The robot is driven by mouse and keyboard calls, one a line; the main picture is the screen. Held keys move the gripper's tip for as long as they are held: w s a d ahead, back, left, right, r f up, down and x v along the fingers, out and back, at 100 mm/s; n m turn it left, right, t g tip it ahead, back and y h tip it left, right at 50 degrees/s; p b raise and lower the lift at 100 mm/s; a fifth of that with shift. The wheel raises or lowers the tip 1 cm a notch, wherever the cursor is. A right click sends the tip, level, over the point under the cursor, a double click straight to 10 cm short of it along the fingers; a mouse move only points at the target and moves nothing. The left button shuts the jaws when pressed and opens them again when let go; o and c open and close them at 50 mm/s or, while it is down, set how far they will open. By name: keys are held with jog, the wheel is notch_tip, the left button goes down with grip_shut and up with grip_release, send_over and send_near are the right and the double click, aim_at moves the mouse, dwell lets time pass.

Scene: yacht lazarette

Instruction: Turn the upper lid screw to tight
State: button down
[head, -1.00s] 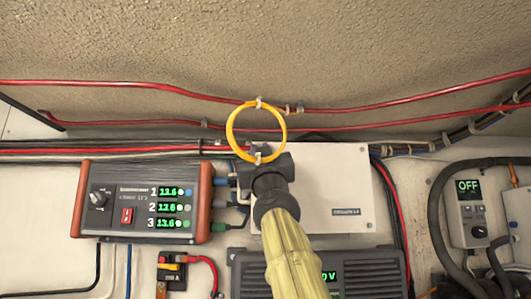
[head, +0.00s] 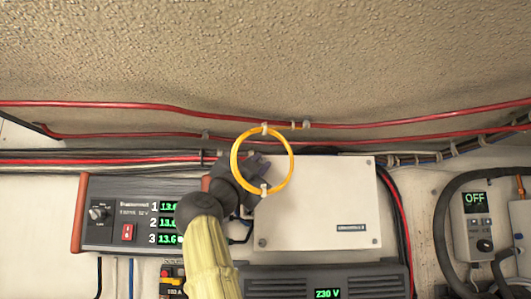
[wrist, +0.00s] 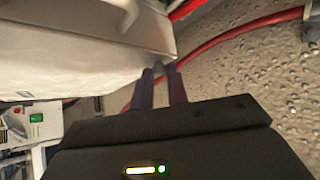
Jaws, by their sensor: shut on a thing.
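The white lidded box (head: 320,215) is on the back wall, with small grey screws at its visible corners. My gripper (head: 257,170) is at the box's upper left corner, behind the yellow ring. In the wrist view my two dark fingers (wrist: 160,75) reach the lid's edge and are shut on a small grey head, the upper lid screw (wrist: 158,67). In the head view that screw is hidden by my gripper. Its turned position cannot be read. The lower left screw (head: 262,242) is in plain view.
The yellow ring (head: 291,160) hangs in front of the box corner. Red cables (head: 400,118) run above. A battery monitor (head: 130,213) stands left, partly behind my arm. A dark unit reading 230 V (head: 370,280) is below. Hoses (head: 440,215) and an OFF panel (head: 476,200) are at right.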

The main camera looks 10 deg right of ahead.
jog(key=m+g+p, duration=0.1)
jog(key=r+m+g+p, duration=0.1)
jog(key=m+g+p, duration=0.1)
jog(key=shift+a+h, duration=0.2)
jog(key=shift+h, duration=0.1)
jog(key=shift+f+m+g+p, duration=0.2)
jog(key=shift+m+g+p, duration=0.3)
jog(key=shift+m+p, duration=0.4)
jog(key=shift+f+m, duration=0.1)
jog(key=shift+m, duration=0.2)
jog(key=shift+f, duration=0.1)
